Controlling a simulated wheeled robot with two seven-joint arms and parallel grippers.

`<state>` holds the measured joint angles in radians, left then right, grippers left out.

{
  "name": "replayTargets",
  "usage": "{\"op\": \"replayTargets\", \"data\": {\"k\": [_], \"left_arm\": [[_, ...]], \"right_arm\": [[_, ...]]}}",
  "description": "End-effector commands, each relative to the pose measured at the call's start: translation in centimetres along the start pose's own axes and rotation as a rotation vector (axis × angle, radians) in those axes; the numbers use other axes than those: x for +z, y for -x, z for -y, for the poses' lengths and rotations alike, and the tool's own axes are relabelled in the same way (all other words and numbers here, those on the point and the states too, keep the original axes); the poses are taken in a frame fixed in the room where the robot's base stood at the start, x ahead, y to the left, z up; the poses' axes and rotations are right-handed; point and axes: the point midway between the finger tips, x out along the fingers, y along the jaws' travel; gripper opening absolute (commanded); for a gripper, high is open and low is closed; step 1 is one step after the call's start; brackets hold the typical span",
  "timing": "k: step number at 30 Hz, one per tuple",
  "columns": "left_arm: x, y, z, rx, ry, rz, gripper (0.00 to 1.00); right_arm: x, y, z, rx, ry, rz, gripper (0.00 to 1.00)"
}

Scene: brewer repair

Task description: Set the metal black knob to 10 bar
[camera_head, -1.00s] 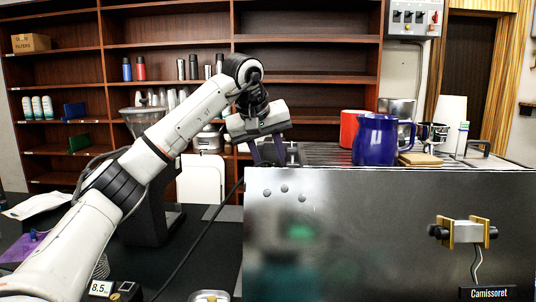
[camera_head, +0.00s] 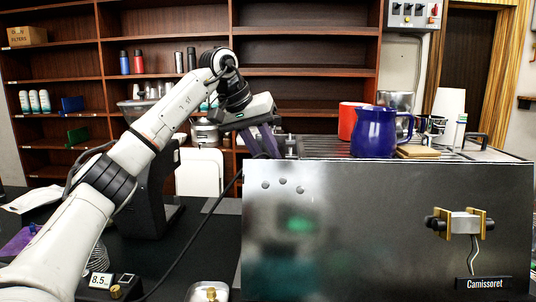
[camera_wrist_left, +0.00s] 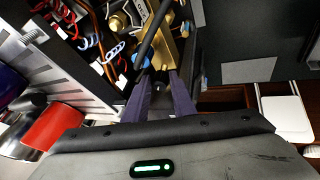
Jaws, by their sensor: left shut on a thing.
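My left gripper (camera_head: 264,145) is tilted, with its purple fingers reaching down behind the brewer's upper left edge. In the left wrist view, the left gripper (camera_wrist_left: 163,78) is shut on a dark, rounded part between its fingertips, beside brass fittings. This appears to be the black knob (camera_wrist_left: 163,88), mostly covered by the fingers; its setting cannot be read. In the head view the knob is hidden behind the machine's panel (camera_head: 380,215). A small display (camera_head: 98,281) on the counter at lower left reads 8.5. My right gripper is not in view.
In the wrist view, coiled wires and brass pipes (camera_wrist_left: 117,22) crowd the fingers.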

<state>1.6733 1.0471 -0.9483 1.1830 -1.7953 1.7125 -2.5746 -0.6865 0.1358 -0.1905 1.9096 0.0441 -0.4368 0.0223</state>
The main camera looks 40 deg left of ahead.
Motion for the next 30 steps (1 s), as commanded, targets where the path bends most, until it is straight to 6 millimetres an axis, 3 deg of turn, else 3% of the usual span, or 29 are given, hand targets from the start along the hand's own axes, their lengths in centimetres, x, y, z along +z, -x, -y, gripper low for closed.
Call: {"op": "replayTargets", "data": {"k": [6, 7, 10, 22, 23, 30], "left_arm": [[-0.24, 0.11, -0.04, 0.005, -0.009, -0.008, 0.02], [-0.24, 0.11, -0.04, 0.005, -0.009, -0.008, 0.29], [-0.28, 0.12, 0.03, 0.003, -0.007, -0.009, 0.45], [-0.31, 0.18, 0.59, -0.004, 0.003, -0.01, 0.45], [-0.31, 0.18, 0.61, -0.004, 0.004, -0.009, 0.4], [-0.3, 0.14, 0.54, -0.004, 0.004, -0.008, 0.43]], "right_arm": [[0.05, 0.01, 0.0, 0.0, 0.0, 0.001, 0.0], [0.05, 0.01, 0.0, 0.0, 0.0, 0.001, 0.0], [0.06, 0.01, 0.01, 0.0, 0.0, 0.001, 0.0], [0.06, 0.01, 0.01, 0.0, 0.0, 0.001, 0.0], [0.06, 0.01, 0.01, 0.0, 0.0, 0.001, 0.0], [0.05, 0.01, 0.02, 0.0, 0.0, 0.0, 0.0]]}}
